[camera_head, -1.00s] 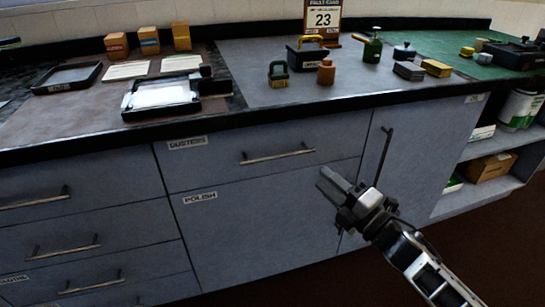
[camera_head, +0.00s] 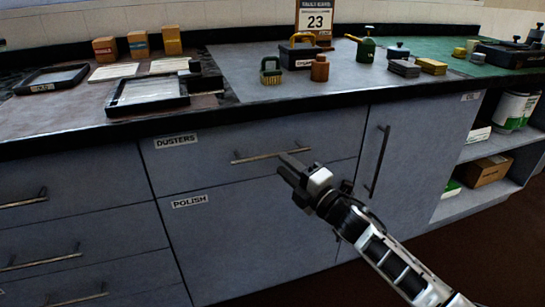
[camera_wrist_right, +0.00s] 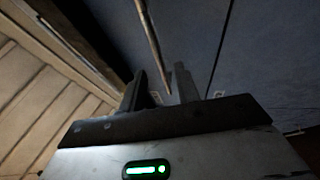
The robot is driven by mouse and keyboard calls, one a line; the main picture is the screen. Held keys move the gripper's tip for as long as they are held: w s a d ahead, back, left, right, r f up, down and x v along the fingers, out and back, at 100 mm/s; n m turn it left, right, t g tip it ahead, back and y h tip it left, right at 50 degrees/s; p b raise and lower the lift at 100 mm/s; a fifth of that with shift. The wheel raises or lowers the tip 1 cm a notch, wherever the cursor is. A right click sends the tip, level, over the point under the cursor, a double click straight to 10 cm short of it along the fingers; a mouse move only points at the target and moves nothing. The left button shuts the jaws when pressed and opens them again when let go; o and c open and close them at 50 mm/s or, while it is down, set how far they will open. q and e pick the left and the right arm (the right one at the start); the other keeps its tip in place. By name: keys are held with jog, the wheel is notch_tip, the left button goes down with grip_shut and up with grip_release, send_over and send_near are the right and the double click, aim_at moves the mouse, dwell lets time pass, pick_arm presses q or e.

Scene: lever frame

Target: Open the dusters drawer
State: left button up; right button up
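The dusters drawer (camera_head: 215,165) is the upper drawer in the middle of the grey cabinet, with a "DUSTERS" label (camera_head: 175,141). It looks shut, flush with the fronts around it. Its long metal bar handle (camera_head: 250,158) runs across the front and also shows in the right wrist view (camera_wrist_right: 150,35). My right gripper (camera_head: 288,168) is at the right part of this handle. In the right wrist view its fingers (camera_wrist_right: 160,85) are apart, with the bar's end seen between them. Whether they touch the bar is unclear. My left gripper is out of view.
The polish door (camera_head: 230,235) is below the drawer. A tall door with a vertical handle (camera_head: 378,162) is to the right, then open shelves (camera_head: 485,195). More drawers (camera_head: 70,225) are to the left. The counter's dark edge (camera_head: 230,115) overhangs above.

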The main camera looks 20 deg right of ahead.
aim_at(273, 155)
jog(key=x, duration=0.5)
jog(key=shift+w+a, duration=0.1)
jog(key=shift+w, duration=0.1)
grip_shut()
